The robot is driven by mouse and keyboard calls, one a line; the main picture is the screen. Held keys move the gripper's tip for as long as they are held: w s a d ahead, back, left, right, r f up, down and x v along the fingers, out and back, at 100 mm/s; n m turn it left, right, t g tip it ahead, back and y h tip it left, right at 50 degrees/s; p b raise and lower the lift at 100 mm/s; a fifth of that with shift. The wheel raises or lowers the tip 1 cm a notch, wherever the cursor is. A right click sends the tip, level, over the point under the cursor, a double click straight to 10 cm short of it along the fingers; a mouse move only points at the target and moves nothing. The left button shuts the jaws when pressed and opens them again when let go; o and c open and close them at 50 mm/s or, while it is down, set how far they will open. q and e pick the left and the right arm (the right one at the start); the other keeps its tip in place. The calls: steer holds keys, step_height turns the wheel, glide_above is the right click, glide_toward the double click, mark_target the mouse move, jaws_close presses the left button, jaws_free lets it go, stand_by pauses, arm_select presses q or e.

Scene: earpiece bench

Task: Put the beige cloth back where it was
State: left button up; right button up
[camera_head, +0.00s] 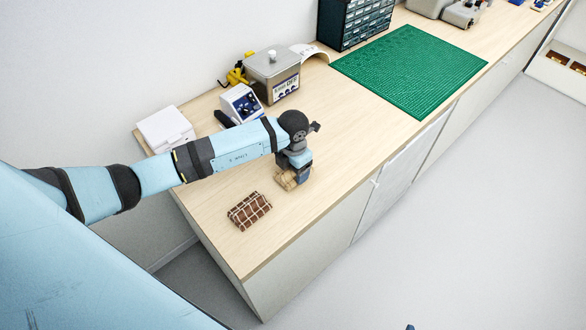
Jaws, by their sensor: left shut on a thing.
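The beige cloth (286,183) is a small tan bundle at the wooden bench top, below my left gripper (294,174). My left gripper points down and is shut on the cloth, hiding part of it. I cannot tell whether the cloth touches the bench or is held just above it. My right gripper does not show.
A brown checked cloth (249,210) lies nearby on the bench (330,180). Behind stand a white box (165,130), a blue-white device (241,104) and a metal tank (274,75). A green mat (410,72) lies farther right. Bare bench lies between.

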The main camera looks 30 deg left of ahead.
arm_select(q)
steer(key=shift+f, duration=0.65)
steer(key=shift+f, duration=0.15)
steer(key=o, duration=0.9)
